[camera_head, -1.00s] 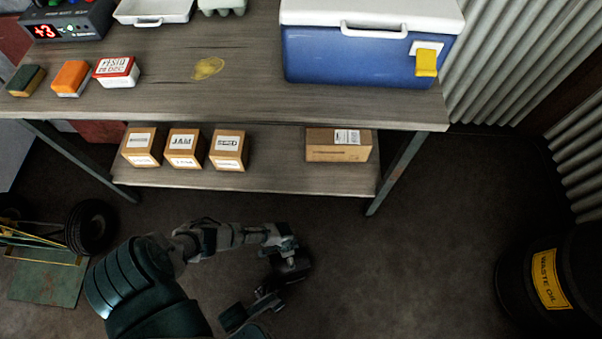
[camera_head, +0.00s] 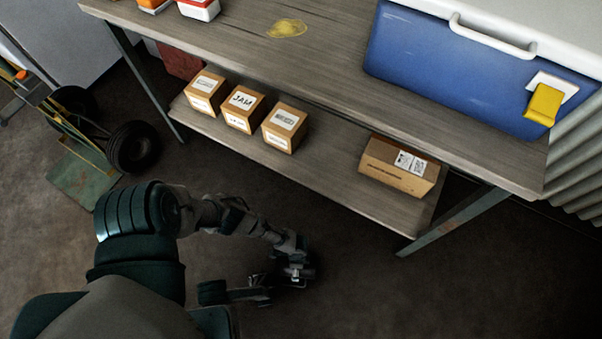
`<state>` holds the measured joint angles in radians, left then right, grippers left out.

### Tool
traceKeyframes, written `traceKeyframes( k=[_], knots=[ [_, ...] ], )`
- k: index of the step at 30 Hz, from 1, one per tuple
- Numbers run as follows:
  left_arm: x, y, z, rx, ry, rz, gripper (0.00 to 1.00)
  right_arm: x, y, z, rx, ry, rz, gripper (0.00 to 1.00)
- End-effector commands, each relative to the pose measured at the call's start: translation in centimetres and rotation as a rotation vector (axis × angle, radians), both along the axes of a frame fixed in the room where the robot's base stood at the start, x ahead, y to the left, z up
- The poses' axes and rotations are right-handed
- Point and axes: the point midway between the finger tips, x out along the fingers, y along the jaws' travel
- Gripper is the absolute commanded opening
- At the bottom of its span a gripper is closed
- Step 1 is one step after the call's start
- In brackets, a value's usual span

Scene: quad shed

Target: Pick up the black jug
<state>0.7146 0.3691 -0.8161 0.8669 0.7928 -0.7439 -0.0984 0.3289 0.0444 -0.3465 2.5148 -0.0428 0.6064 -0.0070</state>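I see no black jug in this view. My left arm comes in from the lower left, bent over the floor in front of the bench. Its gripper (camera_head: 294,272) is low and dark against the floor. I cannot make out whether its fingers are open or shut, or whether it holds anything. My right gripper is not in view.
A wooden bench (camera_head: 330,75) holds a blue cooler (camera_head: 455,75) with a yellow latch. Its lower shelf (camera_head: 330,180) holds three small labelled boxes (camera_head: 243,108) and a wider carton (camera_head: 399,166). A wheeled cart (camera_head: 85,180) stands at left. The floor (camera_head: 400,300) at lower right is clear.

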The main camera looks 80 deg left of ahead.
Motion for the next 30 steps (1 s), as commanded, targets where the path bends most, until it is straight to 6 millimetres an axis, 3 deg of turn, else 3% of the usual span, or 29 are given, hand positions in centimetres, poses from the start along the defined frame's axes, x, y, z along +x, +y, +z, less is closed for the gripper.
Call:
traceKeyframes(
  k=[24, 26, 30],
  knots=[
    [0.03, 0.04, -0.46, 0.000, 0.000, 0.000, 1.00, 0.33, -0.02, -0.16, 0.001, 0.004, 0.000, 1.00],
    [0.03, 0.04, -0.46, 0.000, 0.000, 0.000, 0.90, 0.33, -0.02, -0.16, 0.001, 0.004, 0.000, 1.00],
    [0.01, 0.04, -0.46, 0.000, 0.001, 0.000, 0.55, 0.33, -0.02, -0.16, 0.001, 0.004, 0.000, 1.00]
  ],
)
